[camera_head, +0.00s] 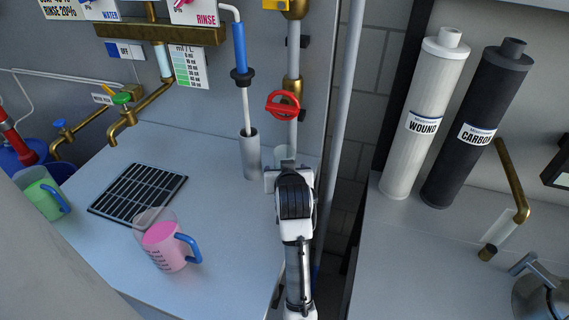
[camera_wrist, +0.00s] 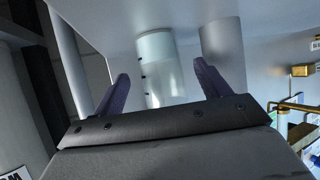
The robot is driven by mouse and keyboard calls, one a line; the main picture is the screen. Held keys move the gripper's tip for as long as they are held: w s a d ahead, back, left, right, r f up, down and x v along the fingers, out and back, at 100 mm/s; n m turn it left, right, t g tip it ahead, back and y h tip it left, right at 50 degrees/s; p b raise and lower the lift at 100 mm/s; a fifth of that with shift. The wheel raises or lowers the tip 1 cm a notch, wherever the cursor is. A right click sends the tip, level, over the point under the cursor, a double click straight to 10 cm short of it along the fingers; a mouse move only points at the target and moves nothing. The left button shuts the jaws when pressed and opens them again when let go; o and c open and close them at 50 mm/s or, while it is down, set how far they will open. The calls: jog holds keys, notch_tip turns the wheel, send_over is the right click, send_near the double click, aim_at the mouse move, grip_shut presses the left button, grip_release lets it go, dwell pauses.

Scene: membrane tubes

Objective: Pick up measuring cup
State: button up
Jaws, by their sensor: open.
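A clear measuring cup with pink liquid (camera_head: 162,236) and a blue handle stands upright on the grey counter at the lower left of the head view. A similar cup with green liquid (camera_head: 40,196) stands at the far left. My gripper (camera_head: 284,166) is at the back right of the counter, away from both. In the wrist view my open gripper (camera_wrist: 160,84) has its two dark fingers either side of a pale translucent cylinder (camera_wrist: 157,60) with dark side marks. I cannot tell whether they touch it. Its rim shows behind my gripper in the head view (camera_head: 284,151).
A grey upright tube (camera_head: 251,155) stands just left of my gripper, also in the wrist view (camera_wrist: 222,52). A black drain grate (camera_head: 138,193) lies beside the pink cup. A red-handled valve pipe (camera_head: 283,105) rises behind. White (camera_head: 410,135) and dark (camera_head: 470,140) filters stand right.

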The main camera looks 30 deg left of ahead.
jog(key=shift+x, duration=1.55)
jog(key=shift+s+f, duration=0.1)
jog(key=shift+c, duration=0.2)
jog(key=c, duration=1.1)
jog(key=shift+c, duration=0.2)
jog(key=shift+r+p, duration=0.25)
jog(key=shift+p, duration=0.25)
